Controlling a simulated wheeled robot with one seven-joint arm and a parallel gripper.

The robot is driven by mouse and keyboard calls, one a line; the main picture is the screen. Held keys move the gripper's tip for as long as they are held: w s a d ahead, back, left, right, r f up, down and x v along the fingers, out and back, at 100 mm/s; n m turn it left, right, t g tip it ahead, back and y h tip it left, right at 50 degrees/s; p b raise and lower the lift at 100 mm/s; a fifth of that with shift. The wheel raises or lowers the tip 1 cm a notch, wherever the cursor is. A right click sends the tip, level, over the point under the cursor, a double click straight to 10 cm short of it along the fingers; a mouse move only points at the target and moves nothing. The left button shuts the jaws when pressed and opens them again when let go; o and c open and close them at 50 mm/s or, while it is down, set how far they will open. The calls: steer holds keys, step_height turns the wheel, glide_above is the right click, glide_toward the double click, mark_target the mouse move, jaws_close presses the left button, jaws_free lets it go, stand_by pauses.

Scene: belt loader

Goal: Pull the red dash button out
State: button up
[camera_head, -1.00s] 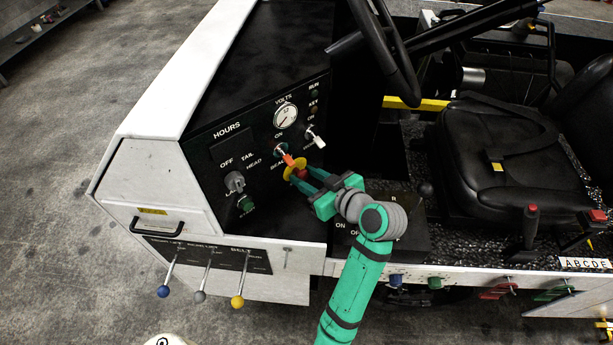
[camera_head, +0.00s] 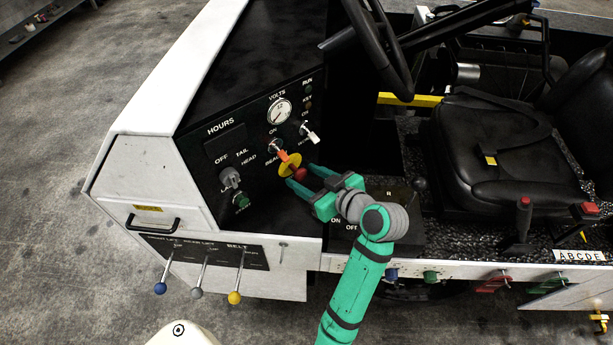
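The red dash button (camera_head: 300,175) is a round red knob in front of a yellow disc (camera_head: 287,162) on the black dash panel. My gripper (camera_head: 300,178) is at the button, with one finger on the lower left and one on the upper right. The fingers are apart and the red knob shows between them. I cannot tell whether either finger touches it.
An orange switch (camera_head: 283,155) sits just above the disc, and a white-handled switch (camera_head: 310,132) is to the upper right. A grey knob (camera_head: 230,177) and a green button (camera_head: 241,200) are to the left. The steering wheel (camera_head: 378,45) hangs above right.

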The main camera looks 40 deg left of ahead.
steer(key=v, duration=1.1)
steer(key=shift+s+a+f, duration=0.1)
steer(key=shift+a, duration=0.05)
stand_by(0.3)
